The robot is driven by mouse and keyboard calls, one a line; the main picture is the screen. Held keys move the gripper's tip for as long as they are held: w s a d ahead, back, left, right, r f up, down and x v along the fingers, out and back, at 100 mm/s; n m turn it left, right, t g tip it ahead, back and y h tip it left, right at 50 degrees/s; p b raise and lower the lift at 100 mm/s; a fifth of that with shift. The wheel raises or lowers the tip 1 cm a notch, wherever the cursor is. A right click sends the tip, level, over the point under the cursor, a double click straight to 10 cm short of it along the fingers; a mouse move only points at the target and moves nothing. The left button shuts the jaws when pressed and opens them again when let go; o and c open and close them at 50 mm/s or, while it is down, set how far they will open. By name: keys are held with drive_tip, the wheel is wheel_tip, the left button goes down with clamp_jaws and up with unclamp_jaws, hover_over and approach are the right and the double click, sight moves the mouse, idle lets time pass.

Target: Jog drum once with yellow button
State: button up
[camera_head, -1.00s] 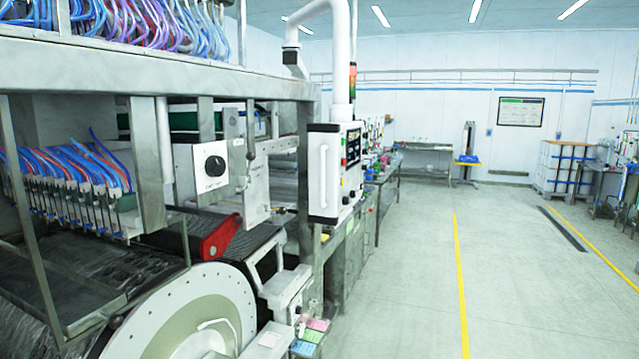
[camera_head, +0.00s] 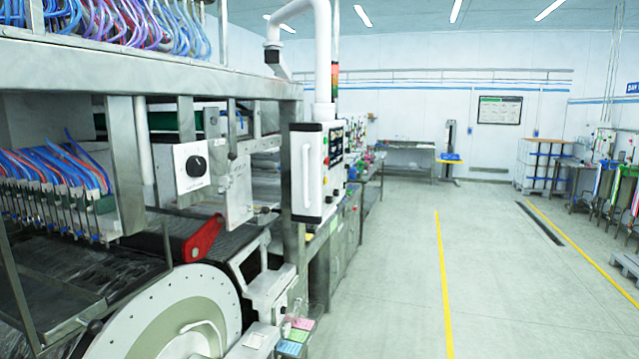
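The drum (camera_head: 205,287) is at the lower left, a large pale disc with a ring of small holes, cut off by the bottom edge. A white control panel (camera_head: 308,172) hangs from a white pipe arm, its button face (camera_head: 334,160) turned right and seen at a steep angle. Small coloured marks show there, but I cannot make out a yellow button. A white box with a black knob (camera_head: 196,166) is left of the panel. A small white box (camera_head: 268,285) with fittings sits beside the drum. My gripper is not in view.
A steel frame (camera_head: 150,70) with blue and purple hoses fills the left. A red lever (camera_head: 204,238) sits above the drum. Coloured pads (camera_head: 296,335) lie at the bottom. The floor (camera_head: 390,280) to the right is open, with yellow lines (camera_head: 441,280).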

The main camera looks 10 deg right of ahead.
clamp_jaws()
idle(1.3)
